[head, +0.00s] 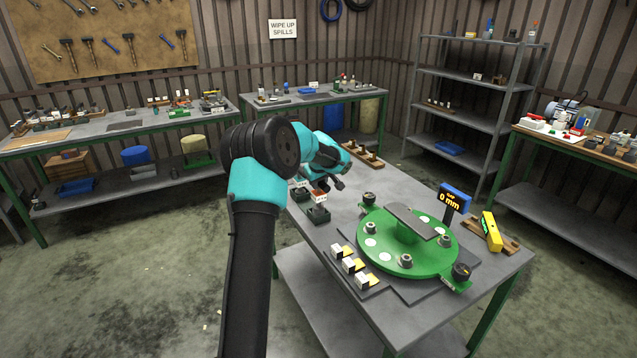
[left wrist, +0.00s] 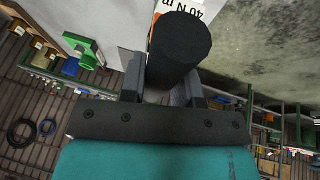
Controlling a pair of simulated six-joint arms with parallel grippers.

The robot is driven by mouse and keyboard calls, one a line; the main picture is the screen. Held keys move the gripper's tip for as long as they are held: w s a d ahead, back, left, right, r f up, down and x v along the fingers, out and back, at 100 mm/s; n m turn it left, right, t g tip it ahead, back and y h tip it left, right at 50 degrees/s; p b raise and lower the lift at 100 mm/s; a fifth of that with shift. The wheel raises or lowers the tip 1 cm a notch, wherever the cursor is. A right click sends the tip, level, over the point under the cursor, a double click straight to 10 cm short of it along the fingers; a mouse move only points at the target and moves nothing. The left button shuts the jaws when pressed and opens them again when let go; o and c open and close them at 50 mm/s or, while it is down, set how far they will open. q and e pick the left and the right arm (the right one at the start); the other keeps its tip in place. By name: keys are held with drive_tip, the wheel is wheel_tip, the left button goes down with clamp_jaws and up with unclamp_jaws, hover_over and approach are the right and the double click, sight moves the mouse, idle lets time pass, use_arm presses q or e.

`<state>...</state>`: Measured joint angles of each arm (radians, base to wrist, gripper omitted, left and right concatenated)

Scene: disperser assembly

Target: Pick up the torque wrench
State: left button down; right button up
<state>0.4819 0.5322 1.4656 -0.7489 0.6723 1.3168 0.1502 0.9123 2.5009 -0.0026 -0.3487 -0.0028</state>
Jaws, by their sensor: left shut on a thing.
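My left gripper (head: 326,184) is over the left back part of the green-legged worktable, its fingers small and partly hidden by my arm. In the left wrist view, its two fingers (left wrist: 165,88) are shut on a thick dark cylinder (left wrist: 182,45), which looks like the handle of the torque wrench. The rest of the wrench cannot be made out. A white and orange label reading "40 N m" (left wrist: 190,12) shows just behind the cylinder. My right gripper is in neither view.
A round green fixture (head: 385,255) with a grey bar on top fills the table's middle. Small white and yellow blocks (head: 348,265) line its front left. A dark green holder (head: 318,214) sits near my gripper.

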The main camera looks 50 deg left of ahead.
use_arm(q)
drive_tip(key=s+d+r, duration=0.1)
drive_tip(key=s+d, duration=0.8)
drive_tip(key=d, duration=0.1)
drive_tip(key=shift+s+d+r, duration=0.2)
drive_tip(key=shift+d, duration=0.15)
idle(0.3)
